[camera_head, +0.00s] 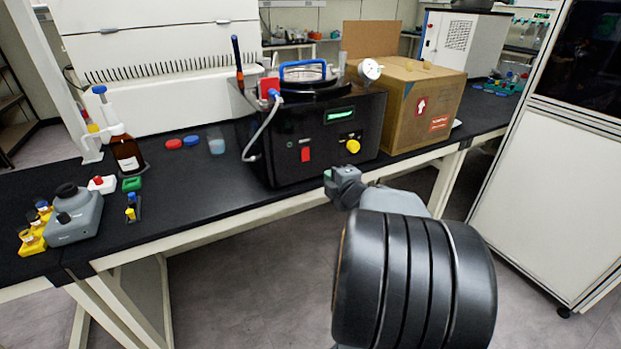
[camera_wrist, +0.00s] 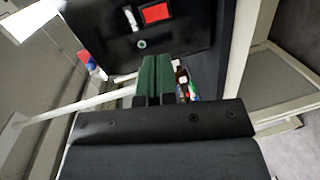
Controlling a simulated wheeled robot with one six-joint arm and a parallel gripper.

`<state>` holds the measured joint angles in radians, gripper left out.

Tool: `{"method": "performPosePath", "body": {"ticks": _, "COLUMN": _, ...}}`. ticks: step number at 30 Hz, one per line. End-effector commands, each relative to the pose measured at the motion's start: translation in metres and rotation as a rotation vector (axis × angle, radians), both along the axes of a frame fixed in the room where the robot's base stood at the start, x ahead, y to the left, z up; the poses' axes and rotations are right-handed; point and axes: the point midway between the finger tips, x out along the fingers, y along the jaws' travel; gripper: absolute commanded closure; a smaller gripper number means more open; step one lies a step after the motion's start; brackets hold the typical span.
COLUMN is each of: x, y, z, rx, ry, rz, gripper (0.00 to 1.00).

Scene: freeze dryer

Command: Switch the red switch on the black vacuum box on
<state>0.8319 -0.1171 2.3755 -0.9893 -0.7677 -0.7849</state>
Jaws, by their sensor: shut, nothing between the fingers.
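The black vacuum box (camera_head: 290,150) stands on the black bench in the head view, its front face towards me. The red switch (camera_head: 306,154) is low on that face, left of a yellow knob (camera_head: 353,146) and below a lit green display (camera_head: 340,115). In the wrist view the red switch (camera_wrist: 156,13) shows at the top on the black box (camera_wrist: 110,35), beyond the fingertips. My gripper (camera_head: 342,180) is in front of the box's lower right part, apart from the switch. Its green fingers (camera_wrist: 155,75) are shut and empty in the wrist view.
A cardboard box (camera_head: 430,100) stands right of the vacuum box. A white hose (camera_head: 262,130) hangs at the box's left side. A brown bottle (camera_head: 126,152) and small coloured items lie on the left of the bench (camera_head: 190,195). A tall white cabinet (camera_head: 550,190) is at the right.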

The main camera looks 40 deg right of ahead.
Motion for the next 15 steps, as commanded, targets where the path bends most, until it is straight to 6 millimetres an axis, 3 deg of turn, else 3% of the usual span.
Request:
{"method": "performPosePath", "body": {"ticks": 3, "x": -0.0046, "y": -0.0046, "z": -0.0128, "rx": -0.055, "ry": -0.017, "rz": 0.051, "gripper": 1.0}}
{"method": "performPosePath", "body": {"ticks": 15, "x": -0.0064, "y": -0.0046, "z": -0.0126, "rx": -0.079, "ry": -0.027, "rz": 0.079, "gripper": 1.0}}
